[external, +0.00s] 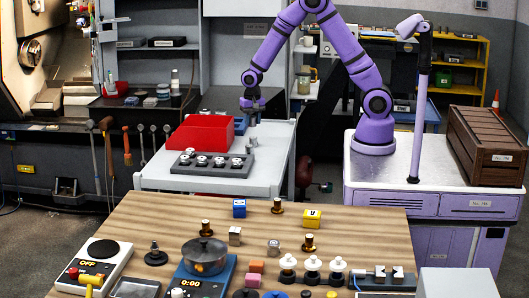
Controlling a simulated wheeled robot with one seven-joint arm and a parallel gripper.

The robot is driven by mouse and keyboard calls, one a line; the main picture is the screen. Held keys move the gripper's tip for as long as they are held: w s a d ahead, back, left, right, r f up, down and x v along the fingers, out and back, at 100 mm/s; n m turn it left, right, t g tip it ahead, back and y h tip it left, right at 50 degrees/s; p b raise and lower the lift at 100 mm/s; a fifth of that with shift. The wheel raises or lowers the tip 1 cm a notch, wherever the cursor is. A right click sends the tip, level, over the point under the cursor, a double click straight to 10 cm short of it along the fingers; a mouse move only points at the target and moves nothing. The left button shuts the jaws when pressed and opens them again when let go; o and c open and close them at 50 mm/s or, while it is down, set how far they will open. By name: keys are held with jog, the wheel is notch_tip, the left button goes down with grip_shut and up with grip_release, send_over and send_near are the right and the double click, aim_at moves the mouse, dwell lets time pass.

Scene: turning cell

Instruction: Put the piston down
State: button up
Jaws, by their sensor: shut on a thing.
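My gripper (252,108) hangs from the purple arm, pointing down over the far right part of the white table (277,165). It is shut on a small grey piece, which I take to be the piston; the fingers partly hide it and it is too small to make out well. Just below the gripper is a small grey upright part (248,146); I cannot tell whether it touches what I hold. In front of it, a dark grey tray (194,173) holds several light metal parts in a row.
The table's right side is clear. A wooden table (155,218) in front carries a pot (204,255), blocks and other objects. A brown crate (488,145) stands on the right cabinet.

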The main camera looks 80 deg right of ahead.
jog(key=s+d+m, duration=0.4)
jog(key=s+d, duration=0.2)
jog(key=d, duration=0.3)
jog(key=s+d+m, duration=0.3)
jog(key=s+d, duration=0.3)
jog(key=d, duration=0.3)
jog(key=f, duration=0.4)
jog(key=shift+s+d+f, duration=0.1)
jog(key=shift+s+d, duration=0.05)
jog(key=shift+d, duration=0.1)
jog(key=shift+f, duration=0.4)
send_over(257, 128)
jog(key=shift+s+a+f, duration=0.1)
jog(key=shift+a+f, duration=0.3)
jog(key=shift+f, duration=2.1)
jog(key=shift+f, duration=0.1)
